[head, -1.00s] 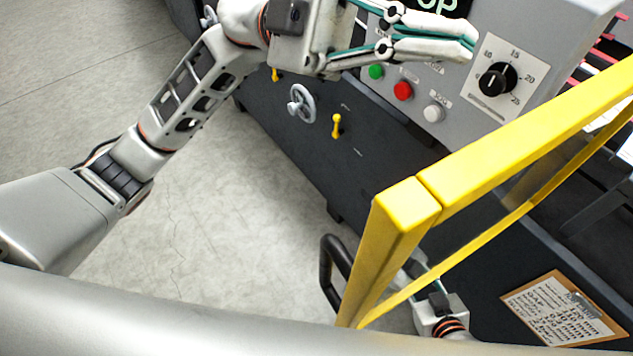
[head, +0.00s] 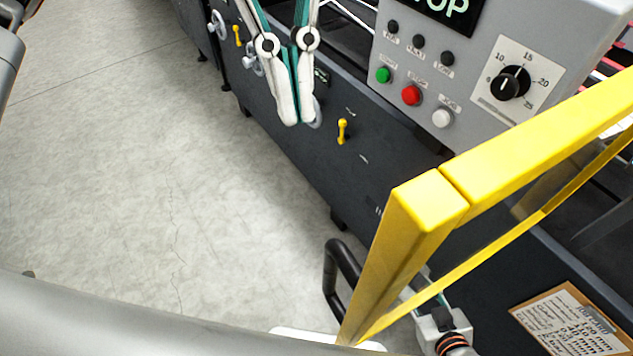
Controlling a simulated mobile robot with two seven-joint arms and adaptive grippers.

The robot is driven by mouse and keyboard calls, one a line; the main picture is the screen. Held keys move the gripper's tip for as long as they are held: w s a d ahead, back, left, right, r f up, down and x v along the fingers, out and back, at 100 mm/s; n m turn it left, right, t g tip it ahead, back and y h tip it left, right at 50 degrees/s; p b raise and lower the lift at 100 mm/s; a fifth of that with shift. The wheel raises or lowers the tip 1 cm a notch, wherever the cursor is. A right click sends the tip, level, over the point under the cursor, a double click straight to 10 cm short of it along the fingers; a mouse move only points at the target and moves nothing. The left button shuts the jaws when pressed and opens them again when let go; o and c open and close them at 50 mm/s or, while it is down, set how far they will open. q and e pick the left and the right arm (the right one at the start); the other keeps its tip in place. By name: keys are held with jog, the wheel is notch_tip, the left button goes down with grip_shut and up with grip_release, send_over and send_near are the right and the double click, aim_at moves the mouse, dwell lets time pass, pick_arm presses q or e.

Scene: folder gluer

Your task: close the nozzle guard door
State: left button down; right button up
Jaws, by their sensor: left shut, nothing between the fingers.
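The nozzle guard door (head: 540,138) is a yellow frame with a see-through panel at the right. It stands out from the dark machine toward me, and its near corner post reaches down to the bottom of the head view. A black bar handle (head: 330,275) sits at the left of that post. My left gripper (head: 298,118) is shut and empty, pointing down in front of the machine's side, well above and left of the handle. My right gripper (head: 420,300) is mostly hidden behind the yellow post; only its wrist shows clearly, and its fingers cannot be made out.
A grey control panel (head: 460,75) with a black dial (head: 510,83) and green, red and white buttons stands behind the door. Yellow levers and handwheels line the dark machine side. A clipboard (head: 570,318) is at lower right. The floor (head: 130,180) at left is clear.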

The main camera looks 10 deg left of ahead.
pick_arm(q)
jog(key=s+d+f, duration=0.3)
jog(key=s+f, duration=0.3)
jog(key=f, duration=0.3)
jog(key=shift+s+d+p, duration=0.15)
jog(key=shift+s+p, duration=0.25)
jog(key=shift+p, duration=0.05)
jog(key=shift+s+f, duration=0.1)
